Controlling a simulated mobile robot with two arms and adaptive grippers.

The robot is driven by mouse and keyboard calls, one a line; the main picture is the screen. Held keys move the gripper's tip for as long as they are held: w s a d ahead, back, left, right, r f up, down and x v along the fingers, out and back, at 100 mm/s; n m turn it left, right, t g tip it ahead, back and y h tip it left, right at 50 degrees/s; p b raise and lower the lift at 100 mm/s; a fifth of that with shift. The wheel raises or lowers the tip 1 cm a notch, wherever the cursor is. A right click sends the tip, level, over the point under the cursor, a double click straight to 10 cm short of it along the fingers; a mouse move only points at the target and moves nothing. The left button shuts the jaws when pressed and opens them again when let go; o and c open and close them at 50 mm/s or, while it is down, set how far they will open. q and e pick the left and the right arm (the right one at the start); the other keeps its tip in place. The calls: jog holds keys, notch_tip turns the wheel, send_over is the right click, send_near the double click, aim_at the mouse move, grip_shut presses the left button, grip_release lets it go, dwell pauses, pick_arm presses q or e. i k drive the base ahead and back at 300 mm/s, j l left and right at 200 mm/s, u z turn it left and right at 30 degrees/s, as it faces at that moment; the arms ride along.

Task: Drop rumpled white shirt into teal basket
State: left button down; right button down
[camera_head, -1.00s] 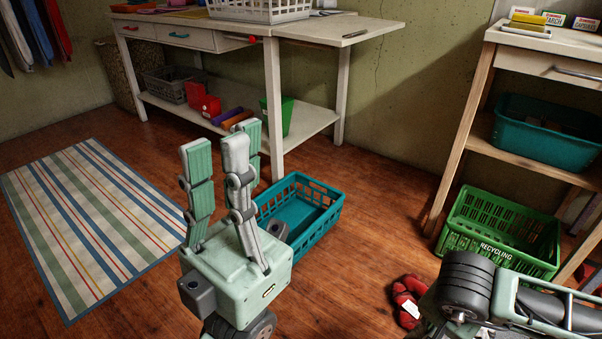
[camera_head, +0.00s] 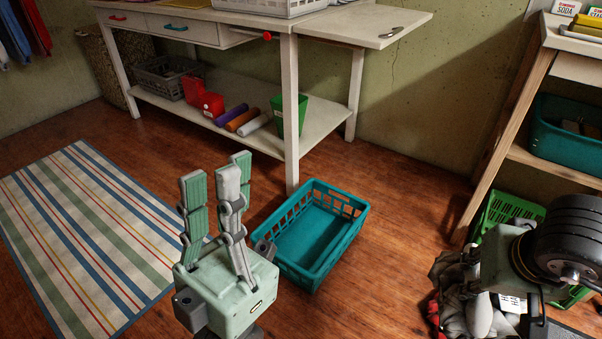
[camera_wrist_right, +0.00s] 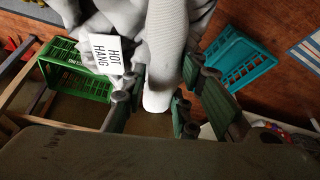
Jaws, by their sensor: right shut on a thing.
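The teal basket (camera_head: 308,240) stands on the wooden floor in the middle of the head view, and its visible inside is empty. It also shows at the upper right of the right wrist view (camera_wrist_right: 238,62). The rumpled white shirt (camera_head: 457,305) hangs in my right gripper (camera_wrist_right: 165,70), to the right of the basket and apart from it. In the right wrist view the shirt (camera_wrist_right: 178,38) lies between the fingers, with a white tag at its left. The right fingers are hidden in the head view. My left gripper (camera_head: 212,184) is open, empty and upright, left of the basket.
A green recycling basket (camera_head: 508,212) stands by the wooden shelf (camera_head: 520,130) at right. A white workbench (camera_head: 290,125) is behind the teal basket. A striped rug (camera_head: 85,235) lies at left. A red item (camera_head: 432,310) shows beside the shirt.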

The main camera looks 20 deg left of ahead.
aim_at(316, 238)
jog(key=i+j, duration=0.15)
jog(key=j, duration=0.25)
jog(key=i+j, duration=0.2)
jog(key=j, duration=0.2)
jog(key=i+j, duration=0.15)
jog(key=j, duration=0.25)
jog(key=i+j, duration=0.15)
jog(key=j, duration=0.2)
jog(key=i+j+z, duration=0.1)
jog(key=j, duration=0.3)
jog(key=i+j, duration=0.25)
jog(key=j, duration=0.15)
jog(key=i+j, duration=0.15)
jog(key=j, duration=0.3)
